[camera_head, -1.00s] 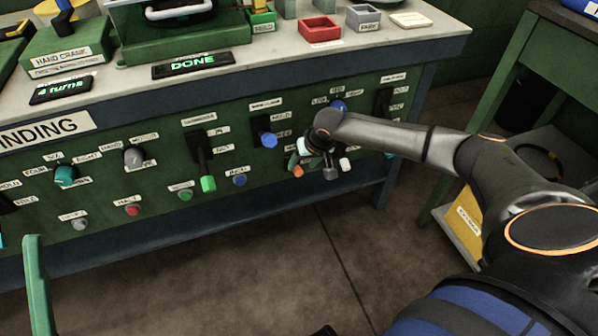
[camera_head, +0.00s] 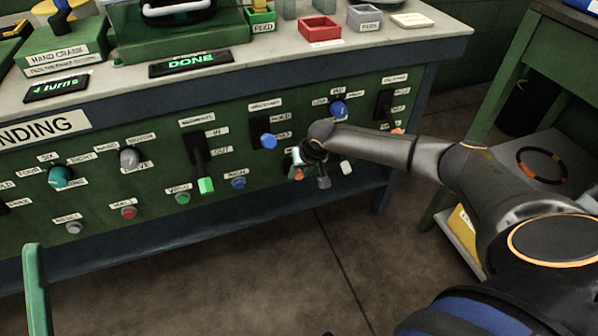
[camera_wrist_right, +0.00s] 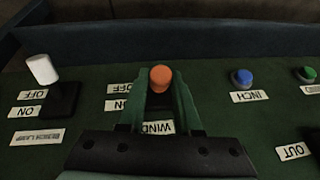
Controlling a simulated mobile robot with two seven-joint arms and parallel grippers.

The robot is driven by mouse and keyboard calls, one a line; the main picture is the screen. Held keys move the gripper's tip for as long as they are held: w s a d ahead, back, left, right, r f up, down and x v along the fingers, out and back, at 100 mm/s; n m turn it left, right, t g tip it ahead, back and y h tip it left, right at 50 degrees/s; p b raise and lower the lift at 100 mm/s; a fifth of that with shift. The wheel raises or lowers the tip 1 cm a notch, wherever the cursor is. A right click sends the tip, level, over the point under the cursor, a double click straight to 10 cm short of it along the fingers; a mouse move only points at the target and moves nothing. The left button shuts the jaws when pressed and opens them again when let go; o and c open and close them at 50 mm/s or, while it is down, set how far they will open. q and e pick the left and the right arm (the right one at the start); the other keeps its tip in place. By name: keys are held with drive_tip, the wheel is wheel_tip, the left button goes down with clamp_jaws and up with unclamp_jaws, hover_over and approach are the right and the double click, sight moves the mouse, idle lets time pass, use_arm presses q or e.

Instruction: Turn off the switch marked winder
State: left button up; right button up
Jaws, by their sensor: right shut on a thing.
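The winder switch is an orange-tipped lever (camera_wrist_right: 161,78) on the green panel. Its label, partly covered, reads "WIND" upside down in the right wrist view, with OFF and ON labels beside it. My right gripper (camera_wrist_right: 165,95) is shut on this lever, with one finger on each side and the orange tip standing out between them. The tip lies toward the OFF label's side. In the head view the right gripper (camera_head: 310,165) is at the lower right of the panel, and my wrist hides most of the switch. My left gripper is not in view.
A white-tipped lever (camera_wrist_right: 42,70) and a blue INCH button (camera_wrist_right: 241,77) flank the switch. A blue knob (camera_head: 338,109) is above my right wrist; a green-tipped lever (camera_head: 205,185) is farther left. The worktop (camera_head: 275,50) overhangs the panel. A green side table (camera_head: 510,75) stands right.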

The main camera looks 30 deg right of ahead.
clamp_jaws()
